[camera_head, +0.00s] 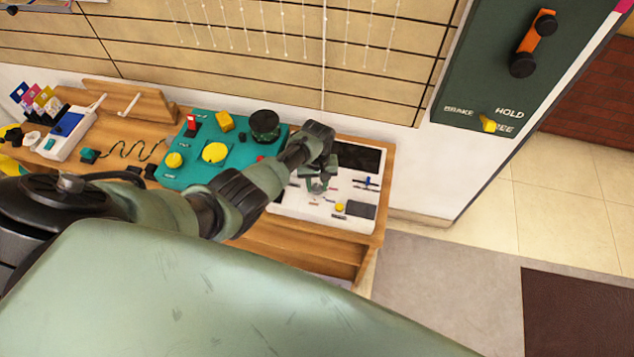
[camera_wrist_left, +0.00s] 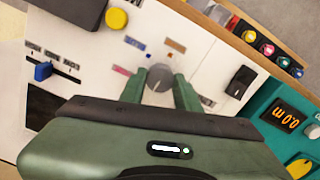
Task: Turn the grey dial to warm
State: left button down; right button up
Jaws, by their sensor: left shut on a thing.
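The grey dial (camera_wrist_left: 159,77) sits on the white panel (camera_wrist_left: 82,47), between the two green fingers of my left gripper (camera_wrist_left: 160,92) in the left wrist view. The gripper is shut on the dial. Small blue and orange marks lie just beyond the dial, with coloured strips around it. I cannot read a "warm" label or tell where the dial points. In the head view my left gripper (camera_head: 318,186) reaches down onto the white panel (camera_head: 290,204), and the dial is too small to make out there. My right gripper is not in view.
A yellow button (camera_wrist_left: 117,19), a blue switch (camera_wrist_left: 43,71) and a black rocker (camera_wrist_left: 240,81) stand on the white panel. A teal board (camera_head: 200,172) with yellow knobs is left of it on the wooden bench (camera_head: 340,246). A dark green wall panel (camera_head: 485,75) hangs at right.

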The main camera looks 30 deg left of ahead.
aim_at(317, 187)
pick_arm(q)
jog(key=shift+n, duration=0.5)
jog(key=c, duration=1)
grip_release()
jog(key=shift+r, duration=0.1)
jog(key=shift+r+p, duration=0.35)
jog(key=shift+r, duration=0.05)
notch_tip(317, 187, up, 7)
jog(key=shift+f+p, duration=0.1)
jog(key=shift+p, duration=0.45)
